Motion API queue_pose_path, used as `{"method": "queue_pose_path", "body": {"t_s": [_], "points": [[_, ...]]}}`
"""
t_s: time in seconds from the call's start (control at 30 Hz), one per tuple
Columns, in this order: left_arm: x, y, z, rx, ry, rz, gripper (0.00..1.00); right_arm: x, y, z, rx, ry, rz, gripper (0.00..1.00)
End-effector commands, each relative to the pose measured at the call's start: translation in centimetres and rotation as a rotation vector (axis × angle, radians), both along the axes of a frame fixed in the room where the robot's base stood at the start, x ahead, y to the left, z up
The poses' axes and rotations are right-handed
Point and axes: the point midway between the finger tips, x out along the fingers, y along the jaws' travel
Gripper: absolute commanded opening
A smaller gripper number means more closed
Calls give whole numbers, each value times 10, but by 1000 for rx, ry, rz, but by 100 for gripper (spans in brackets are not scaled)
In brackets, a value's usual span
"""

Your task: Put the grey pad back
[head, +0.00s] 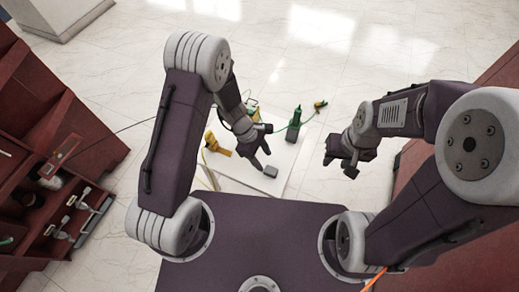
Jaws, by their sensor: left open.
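A small grey block, which looks like the grey pad (270,172), lies on the white board (241,181) on the floor in front of me. My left gripper (262,158) is open, with its fingertips close to the pad's upper left side. I cannot tell whether they touch it. My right gripper (340,166) hangs to the right of the board, apart from the pad. Its fingers are small and dark here, so I cannot tell whether it is open or shut.
A yellow tool (216,146), a green bottle-like thing (294,125) and a small yellow-green thing (319,105) stand around the board. A dark red shelf (70,150) with tools in compartments is at the left. A red cabinet edge is at the right. Tiled floor beyond is clear.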

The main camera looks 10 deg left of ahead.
Motion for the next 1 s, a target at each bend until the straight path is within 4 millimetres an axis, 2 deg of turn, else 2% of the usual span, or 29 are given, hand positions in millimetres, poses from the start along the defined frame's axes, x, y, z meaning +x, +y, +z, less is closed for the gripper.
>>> {"method": "queue_pose_path", "body": {"t_s": [0.03,0.2,0.53,0.6,0.67,0.8,0.9,1.0], "points": [[2,4,15,0,-4,2,52,0,0,8,0,0,0,36],[5,15,38,0,-1,0,52,0,0,13,0,0,0,36],[5,18,43,0,1,-2,52,0,0,13,0,0,0,36],[4,22,51,7,-25,-47,52,0,0,14,0,0,0,36],[0,35,69,26,-85,-167,52,0,0,14,0,0,0,36],[-25,85,121,127,-279,-623,52,0,0,13,0,0,0,36],[-44,116,145,212,-374,-919,52,0,0,13,0,0,0,36],[-55,135,159,274,-423,-1115,52,0,0,13,0,0,0,36]]}}
